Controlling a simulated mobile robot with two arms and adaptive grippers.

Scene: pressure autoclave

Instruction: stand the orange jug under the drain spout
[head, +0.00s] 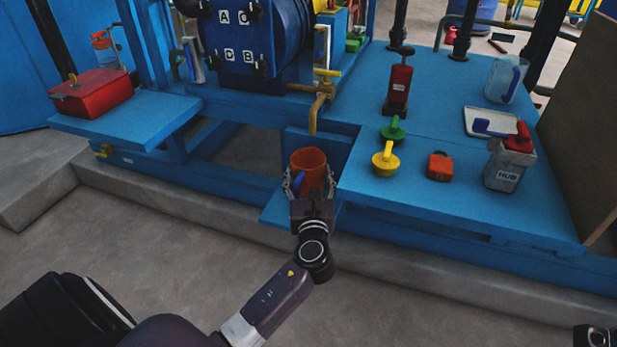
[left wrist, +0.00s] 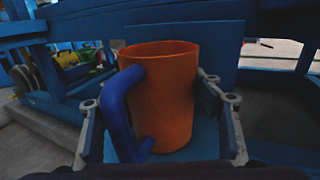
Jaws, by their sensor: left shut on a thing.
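The orange jug (head: 309,168) is upright, with its blue handle facing my left arm. It also shows in the left wrist view (left wrist: 172,98), with the handle (left wrist: 122,112) toward the camera. My left gripper (head: 309,188) is shut on the jug, one finger on each side of its body. The drain spout (head: 316,112) is a brass pipe that bends down just behind and above the jug's open top in the head view. A low blue shelf (head: 274,211) lies beneath the jug; I cannot tell whether its base touches it.
A red box (head: 92,93) sits on the left deck. A concrete step (head: 200,205) runs along the front.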

